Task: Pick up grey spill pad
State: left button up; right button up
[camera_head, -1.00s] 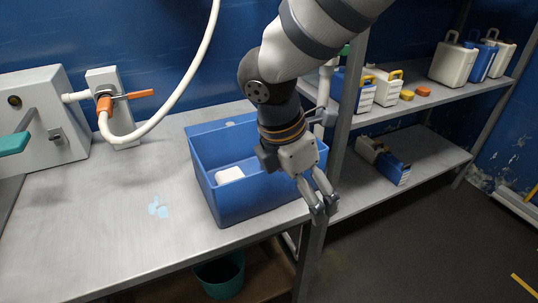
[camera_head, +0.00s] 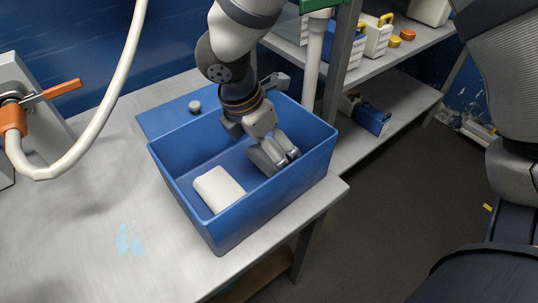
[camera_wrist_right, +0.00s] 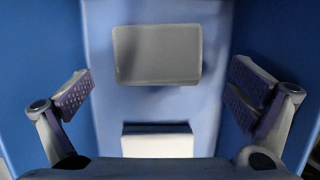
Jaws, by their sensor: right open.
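The grey spill pad (camera_wrist_right: 157,54) lies flat on the floor of the blue bin in the right wrist view, ahead of and between the open fingers. My right gripper (camera_wrist_right: 163,92) is open and empty. In the head view my right gripper (camera_head: 275,154) reaches down inside the blue bin (camera_head: 190,222), fingers low near its right wall. A pale block (camera_head: 219,188) lies on the bin floor left of the gripper. In the head view the grey pad cannot be made out; the gripper probably hides it. My left gripper is not in view.
The bin walls stand close around my gripper. A light blue spill (camera_head: 130,239) is on the bench (camera_head: 80,215), left of the bin. A white hose (camera_head: 115,92) curves from an orange-handled valve (camera_head: 14,117). Shelves (camera_head: 375,66) with containers stand at the right.

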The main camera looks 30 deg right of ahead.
jog(key=x, duration=0.4)
jog(key=shift+w+d, duration=0.15)
jog(key=shift+w, duration=0.05)
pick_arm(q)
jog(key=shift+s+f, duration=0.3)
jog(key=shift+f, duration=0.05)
pick_arm(e)
jog(key=c, duration=1.1)
jog(key=shift+r, duration=0.1)
notch_tip(320, 180, up, 9)
jog(key=shift+r+p, duration=0.1)
jog(key=shift+p, duration=0.4)
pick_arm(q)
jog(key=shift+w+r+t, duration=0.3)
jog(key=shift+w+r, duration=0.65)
pick_arm(e)
jog(key=shift+r, duration=0.4)
